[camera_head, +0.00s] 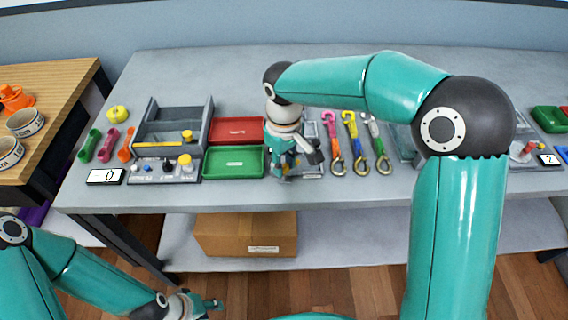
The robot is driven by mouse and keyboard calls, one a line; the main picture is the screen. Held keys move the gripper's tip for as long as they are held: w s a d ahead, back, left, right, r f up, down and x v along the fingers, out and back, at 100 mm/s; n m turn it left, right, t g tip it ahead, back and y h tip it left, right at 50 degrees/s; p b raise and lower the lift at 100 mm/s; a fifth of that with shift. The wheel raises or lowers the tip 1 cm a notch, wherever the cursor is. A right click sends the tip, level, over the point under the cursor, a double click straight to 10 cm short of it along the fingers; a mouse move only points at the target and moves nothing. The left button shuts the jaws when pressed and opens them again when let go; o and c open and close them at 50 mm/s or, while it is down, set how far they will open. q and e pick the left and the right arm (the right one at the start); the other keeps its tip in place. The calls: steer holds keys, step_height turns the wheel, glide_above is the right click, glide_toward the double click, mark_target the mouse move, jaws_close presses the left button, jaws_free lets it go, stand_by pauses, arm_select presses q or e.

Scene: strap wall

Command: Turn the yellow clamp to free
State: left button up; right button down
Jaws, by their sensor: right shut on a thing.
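My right gripper (286,174) reaches down at the middle of the grey bench, between the green tray and the coloured hooks. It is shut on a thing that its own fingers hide. A grey fixture (313,165) shows partly behind it. A yellow strap piece with a metal hook (352,140) lies to its right, apart from it. I cannot tell whether this piece is the yellow clamp. My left gripper (208,304) is low at the bottom edge, in front of the bench. Its fingers are too small and cut off to judge.
A red tray (237,130) and a green tray (233,163) lie left of my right gripper. A grey control box (152,171) with knobs stands further left. Pink (331,135) and green (373,135) hooks flank the yellow one. A cardboard box (246,235) sits on the lower shelf.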

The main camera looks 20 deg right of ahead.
mark_target(284, 165)
steer(key=m+b, duration=0.1)
steer(key=m, duration=0.3)
steer(key=shift+w, duration=0.1)
steer(key=shift+r+m, duration=0.1)
steer(key=shift+m, duration=1.7)
steer(key=c, duration=0.9)
jaws_free()
step_height(284, 165, up, 12)
steer(key=shift+f, duration=0.1)
